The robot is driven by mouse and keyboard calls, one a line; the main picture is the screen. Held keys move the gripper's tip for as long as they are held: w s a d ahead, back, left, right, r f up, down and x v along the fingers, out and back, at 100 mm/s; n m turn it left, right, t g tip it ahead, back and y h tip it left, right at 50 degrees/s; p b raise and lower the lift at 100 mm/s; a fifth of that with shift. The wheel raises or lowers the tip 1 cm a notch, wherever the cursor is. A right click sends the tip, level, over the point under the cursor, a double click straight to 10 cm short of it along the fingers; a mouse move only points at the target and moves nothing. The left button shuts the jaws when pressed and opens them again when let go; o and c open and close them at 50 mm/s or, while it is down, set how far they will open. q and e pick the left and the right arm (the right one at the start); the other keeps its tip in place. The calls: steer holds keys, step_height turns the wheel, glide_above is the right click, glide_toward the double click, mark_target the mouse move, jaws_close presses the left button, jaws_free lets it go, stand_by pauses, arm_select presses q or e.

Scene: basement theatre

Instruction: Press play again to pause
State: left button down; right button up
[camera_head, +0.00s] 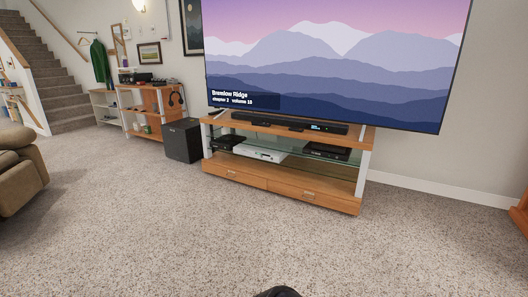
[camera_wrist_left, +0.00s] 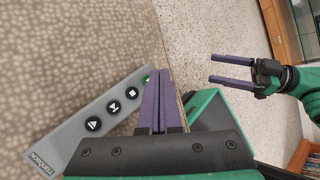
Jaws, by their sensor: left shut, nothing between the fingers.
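A grey control bar (camera_wrist_left: 75,137) with round black buttons lies on a brown patterned surface in the left wrist view. A green-marked button (camera_wrist_left: 149,79) shows at its upper end, partly hidden by my left fingers. A black button with a white square (camera_wrist_left: 132,93) is beside it. My left gripper (camera_wrist_left: 158,72) is shut and empty, its purple tips over or close to the green mark; contact cannot be told. My right gripper (camera_wrist_left: 212,69) is open and empty, off to the right. The TV screen (camera_head: 330,60) shows mountains and a caption, "Bramlow Ridge, chapter 3, volume 10".
A wooden media stand (camera_head: 285,180) holds a soundbar (camera_head: 290,123) and several players under the TV. A black speaker (camera_head: 182,140) stands left of it. A brown armchair (camera_head: 22,172) is at the left. The carpet (camera_head: 190,235) in front is clear.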

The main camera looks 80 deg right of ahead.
stand_by(0.4)
arm_select(q)
steer(key=shift+f+b, duration=0.3)
steer(key=shift+f, duration=0.1)
steer(key=shift+f, duration=0.25)
steer(key=shift+r, duration=0.1)
stand_by(0.4)
steer(key=shift+r+p, duration=0.45)
steer(key=shift+r, duration=0.15)
steer(key=shift+r, duration=0.1)
step_height(320, 180, up, 6)
steer(key=p, duration=0.5)
